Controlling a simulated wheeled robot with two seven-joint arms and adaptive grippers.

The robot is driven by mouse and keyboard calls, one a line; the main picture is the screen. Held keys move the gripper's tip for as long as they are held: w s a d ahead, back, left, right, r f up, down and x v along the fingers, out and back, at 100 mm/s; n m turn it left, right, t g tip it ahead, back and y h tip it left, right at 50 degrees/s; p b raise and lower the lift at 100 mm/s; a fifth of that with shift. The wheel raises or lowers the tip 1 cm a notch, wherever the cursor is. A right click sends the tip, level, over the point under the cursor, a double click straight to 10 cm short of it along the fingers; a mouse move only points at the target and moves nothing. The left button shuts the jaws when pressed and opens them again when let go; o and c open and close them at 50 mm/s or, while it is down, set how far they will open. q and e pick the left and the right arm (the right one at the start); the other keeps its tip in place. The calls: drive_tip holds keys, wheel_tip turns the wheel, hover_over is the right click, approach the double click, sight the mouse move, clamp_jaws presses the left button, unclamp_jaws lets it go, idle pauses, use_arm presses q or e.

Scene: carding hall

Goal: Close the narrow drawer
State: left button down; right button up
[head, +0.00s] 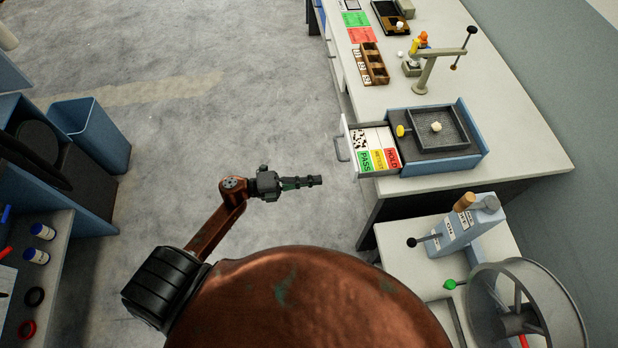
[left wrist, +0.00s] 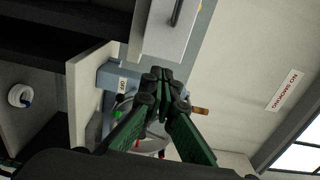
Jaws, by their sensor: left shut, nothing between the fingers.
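The narrow drawer (head: 347,158) stands pulled out from the left side of the pale worktable, its front and bar handle facing left. Inside it lie a speckled card and green, yellow and red cards; one reads PASS and one HOLD. In the left wrist view, a pale drawer front (left wrist: 158,38) with a handle shows at the top, beyond the fingers. My left gripper (head: 317,181) is shut and empty, left of the drawer and a little nearer to me, apart from the handle in the picture. Its closed fingers also show in the left wrist view (left wrist: 161,76). My right gripper is not in view.
A blue-sided box with a dark tray (head: 431,128) sits on the worktable beside the drawer. A small table with a blue device (head: 468,232) and a wire drum (head: 525,305) stands at the lower right. A blue bin (head: 97,137) stands at left. Floor between is clear.

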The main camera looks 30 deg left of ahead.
sight(353, 176)
use_arm(q)
drive_tip(key=x, duration=0.9)
drive_tip(key=shift+w+d+p, duration=0.25)
drive_tip(key=shift+p, duration=0.15)
